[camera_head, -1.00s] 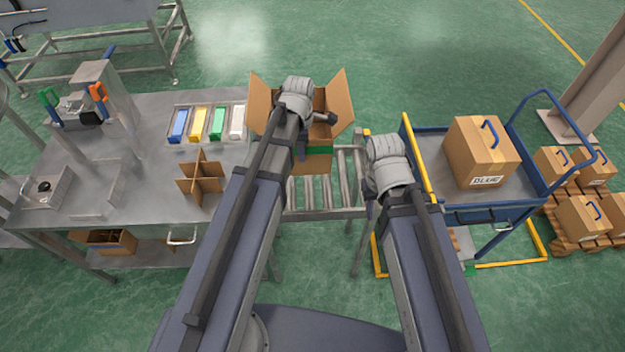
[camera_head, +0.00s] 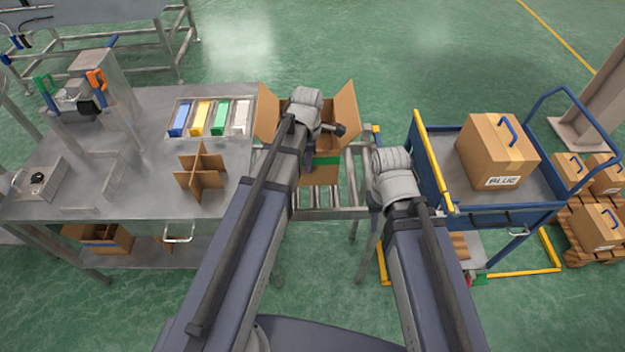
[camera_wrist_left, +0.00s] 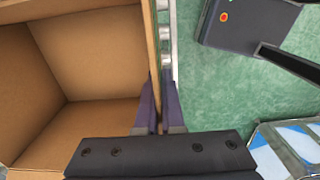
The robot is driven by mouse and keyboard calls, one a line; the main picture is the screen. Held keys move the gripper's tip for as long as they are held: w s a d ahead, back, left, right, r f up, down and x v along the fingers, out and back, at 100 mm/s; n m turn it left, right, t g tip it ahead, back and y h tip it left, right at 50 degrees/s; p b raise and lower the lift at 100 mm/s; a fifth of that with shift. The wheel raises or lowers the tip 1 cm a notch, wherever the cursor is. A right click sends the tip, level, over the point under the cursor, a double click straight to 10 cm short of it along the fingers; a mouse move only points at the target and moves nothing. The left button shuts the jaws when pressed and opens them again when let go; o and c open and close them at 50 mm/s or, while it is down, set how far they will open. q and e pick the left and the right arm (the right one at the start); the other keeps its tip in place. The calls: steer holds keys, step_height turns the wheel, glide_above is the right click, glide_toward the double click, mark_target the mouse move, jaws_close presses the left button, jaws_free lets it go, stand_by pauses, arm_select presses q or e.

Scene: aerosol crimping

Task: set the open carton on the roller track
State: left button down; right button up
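The open carton (camera_head: 343,103) has its flaps spread and is over the far part of the roller track (camera_head: 348,212) in the head view. I cannot tell whether its base touches the rollers. In the left wrist view the carton (camera_wrist_left: 85,60) looks empty where its inside shows. My left gripper (camera_wrist_left: 160,110) is shut on the carton's side wall, one finger on each face. In the head view the left wrist hides the middle of the carton. My right wrist is over the track's right end; its fingers are hidden under it.
A steel table (camera_head: 100,190) at left holds a cardboard divider (camera_head: 200,172) and a tray of coloured blocks (camera_head: 211,117). A blue cart (camera_head: 455,185) with a closed carton (camera_head: 497,150) stands right of the track. A pallet with cartons (camera_head: 598,225) is far right.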

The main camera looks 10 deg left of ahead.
mark_target(309, 184)
arm_select(q)
steer(key=shift+f+b, duration=4.95)
steer(key=shift+f, duration=0.15)
steer(key=shift+r, duration=0.15)
steer(key=c, duration=1.5)
jaws_free()
steer(key=shift+f, duration=0.2)
steer(key=o, duration=0.5)
steer(key=shift+c, duration=0.2)
steer(key=shift+r, duration=0.15)
